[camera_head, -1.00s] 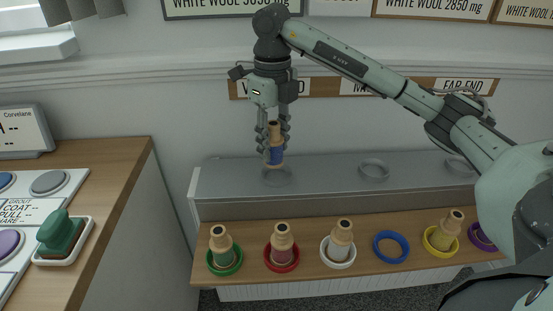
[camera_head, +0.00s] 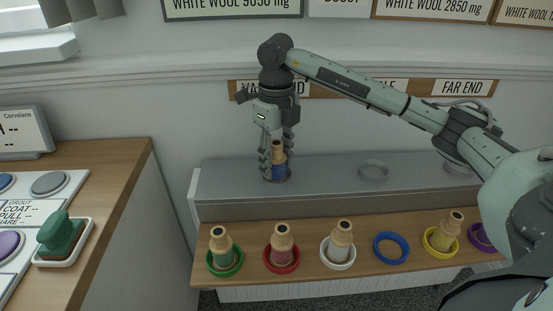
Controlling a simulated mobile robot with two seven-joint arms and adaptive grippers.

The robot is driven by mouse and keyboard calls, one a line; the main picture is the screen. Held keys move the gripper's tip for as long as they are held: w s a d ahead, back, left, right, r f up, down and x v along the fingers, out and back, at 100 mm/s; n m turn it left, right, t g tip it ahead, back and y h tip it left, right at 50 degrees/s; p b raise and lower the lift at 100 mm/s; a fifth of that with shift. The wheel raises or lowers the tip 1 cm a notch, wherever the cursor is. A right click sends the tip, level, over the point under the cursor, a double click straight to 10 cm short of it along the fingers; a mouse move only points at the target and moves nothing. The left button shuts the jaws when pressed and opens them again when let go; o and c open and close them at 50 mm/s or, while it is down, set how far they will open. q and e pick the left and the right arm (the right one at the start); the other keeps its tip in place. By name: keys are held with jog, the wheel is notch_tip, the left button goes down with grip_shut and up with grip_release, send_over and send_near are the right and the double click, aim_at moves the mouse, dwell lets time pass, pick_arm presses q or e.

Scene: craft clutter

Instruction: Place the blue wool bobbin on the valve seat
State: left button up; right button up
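My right gripper (camera_head: 277,158) points down over the left end of the grey ledge (camera_head: 325,175), its fingers closed around the blue wool bobbin (camera_head: 279,170). The bobbin is upright, with a wooden top and blue wool. Its lower end is at the left ring-shaped seat (camera_head: 287,179), which is mostly hidden behind it; I cannot tell whether it rests fully on it. Two other ring seats, the middle one (camera_head: 374,169) and the right one (camera_head: 457,168), are empty. My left gripper is not in view.
On the lower wooden shelf (camera_head: 310,262), bobbins stand in a green ring (camera_head: 226,270), red ring (camera_head: 283,266), white ring (camera_head: 339,263) and yellow ring (camera_head: 441,248). The blue ring (camera_head: 391,248) is empty. A counter (camera_head: 118,175) with a green-handled block (camera_head: 61,235) stands at left.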

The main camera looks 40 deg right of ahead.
aim_at(276, 142)
jog(key=shift+o, duration=0.7)
jog(key=shift+r, duration=0.15)
notch_tip(276, 142, up, 4)
jog(key=shift+w+r, duration=0.1)
notch_tip(276, 142, up, 4)
notch_tip(276, 142, up, 3)
jog(key=shift+f+p, duration=0.1)
jog(key=shift+p, duration=0.55)
jog(key=shift+r, duration=0.5)
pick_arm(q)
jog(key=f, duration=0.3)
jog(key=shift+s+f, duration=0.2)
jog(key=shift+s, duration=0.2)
